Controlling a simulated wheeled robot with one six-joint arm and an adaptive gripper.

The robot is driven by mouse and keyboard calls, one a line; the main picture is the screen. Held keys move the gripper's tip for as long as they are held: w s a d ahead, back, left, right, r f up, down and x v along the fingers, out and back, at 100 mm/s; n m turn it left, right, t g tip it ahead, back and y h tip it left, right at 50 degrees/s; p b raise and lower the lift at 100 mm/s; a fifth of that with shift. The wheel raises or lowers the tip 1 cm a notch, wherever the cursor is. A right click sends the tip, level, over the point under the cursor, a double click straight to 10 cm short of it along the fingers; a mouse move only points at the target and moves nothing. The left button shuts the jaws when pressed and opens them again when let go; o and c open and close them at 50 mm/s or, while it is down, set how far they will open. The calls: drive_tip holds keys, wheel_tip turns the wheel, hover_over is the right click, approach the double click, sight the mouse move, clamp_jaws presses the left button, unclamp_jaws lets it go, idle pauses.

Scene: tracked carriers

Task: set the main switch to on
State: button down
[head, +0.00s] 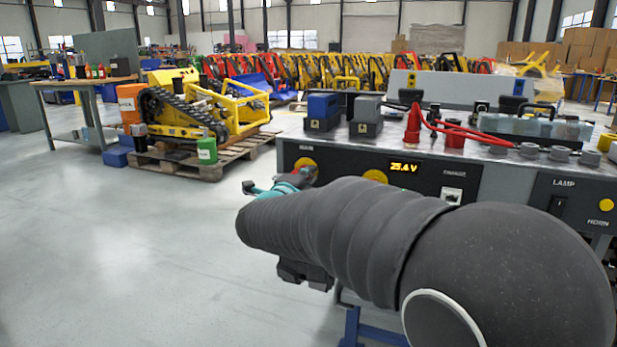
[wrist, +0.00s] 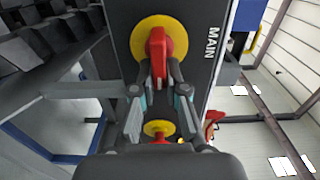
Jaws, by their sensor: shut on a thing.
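The main switch (wrist: 156,42) is a red lever on a round yellow plate, on a dark panel beside the white word MAIN in the wrist view. Its lever lies parallel to that word. No on or off marks are readable. In the head view the switch's yellow plate (head: 304,163) shows at the panel's left end, partly covered by my gripper (head: 289,182). In the wrist view my gripper (wrist: 159,78) has its two fingers on either side of the red lever, shut on it. My arm hides part of the panel in the head view.
A second yellow plate (head: 375,176) sits right of the switch, beside a display (head: 404,167) reading about 25.4 V. Batteries (head: 322,112) and red cables (head: 460,130) lie on the bench above. A pallet (head: 195,160) with a tracked carrier stands left; open floor lies between.

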drive_tip(key=c, duration=1.2)
unclamp_jaws()
drive_tip(key=v, duration=1.2)
